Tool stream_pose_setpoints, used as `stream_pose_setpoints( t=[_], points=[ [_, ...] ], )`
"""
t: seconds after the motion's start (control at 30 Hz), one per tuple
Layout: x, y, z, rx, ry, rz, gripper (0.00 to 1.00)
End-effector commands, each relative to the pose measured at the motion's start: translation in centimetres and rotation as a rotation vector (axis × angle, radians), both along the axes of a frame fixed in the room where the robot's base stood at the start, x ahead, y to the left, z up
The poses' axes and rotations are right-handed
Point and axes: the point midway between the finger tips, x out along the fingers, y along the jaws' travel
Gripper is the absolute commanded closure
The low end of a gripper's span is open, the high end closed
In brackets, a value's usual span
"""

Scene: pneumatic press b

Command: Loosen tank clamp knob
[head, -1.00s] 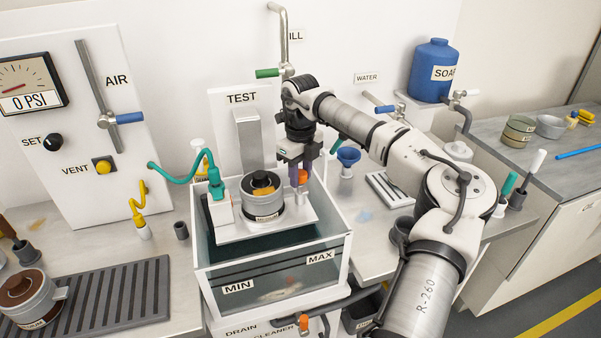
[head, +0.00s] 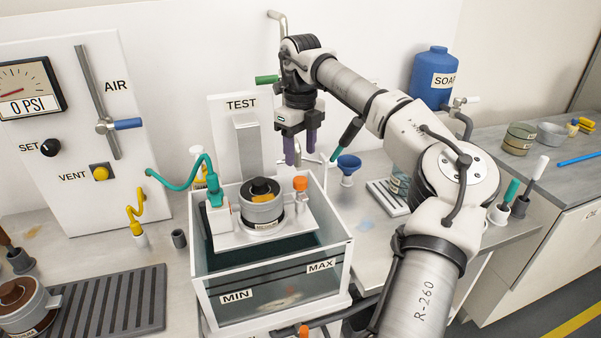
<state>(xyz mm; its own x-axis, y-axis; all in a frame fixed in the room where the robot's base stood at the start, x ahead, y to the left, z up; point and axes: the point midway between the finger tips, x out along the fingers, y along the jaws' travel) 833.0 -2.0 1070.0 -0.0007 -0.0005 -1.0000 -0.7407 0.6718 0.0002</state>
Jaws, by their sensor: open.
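The tank clamp knob is most likely the orange knob (head: 300,184) at the right rear of the white platform (head: 232,238) on the glass-walled tank (head: 335,275). A grey canister (head: 262,209) with a dark top sits on that platform, left of the knob. My gripper (head: 300,162) points down above and just behind the orange knob, with its two purple fingers apart and nothing between them. The knob stands clear of the fingers and is fully visible. A second orange knob (head: 303,331) shows low at the front, by the drain pipe.
A teal hose fitting (head: 215,190) stands at the platform's left. A blue funnel (head: 348,163) is close right of my gripper. The TEST post (head: 248,143) stands behind the tank. The blue soap tank (head: 433,75) is at the back right.

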Motion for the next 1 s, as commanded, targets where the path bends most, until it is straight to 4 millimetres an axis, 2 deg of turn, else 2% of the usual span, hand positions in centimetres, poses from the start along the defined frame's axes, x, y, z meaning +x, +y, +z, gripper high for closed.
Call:
stream_pose_setpoints(
  t=[0.1, 0.3, 0.73, 0.77, 0.87, 0.97, 1.0],
  points=[
    [0.0, 0.1, 2.3, 0.001, -0.002, -0.001, 0.46],
    [0.0, 0.1, 4.4, 0.000, 0.000, -0.001, 0.46],
    [0.0, 0.5, 4.6, 0.008, 0.002, 0.009, 0.46],
    [0.0, 1.0, 4.4, 0.018, 0.002, 0.019, 0.46],
    [-0.3, 4.5, 3.2, 0.080, 0.007, 0.082, 0.46],
    [-1.4, 10.5, 1.6, 0.197, 0.018, 0.188, 0.46],
    [-2.2, 13.4, 1.0, 0.257, 0.026, 0.236, 0.46]
  ],
)
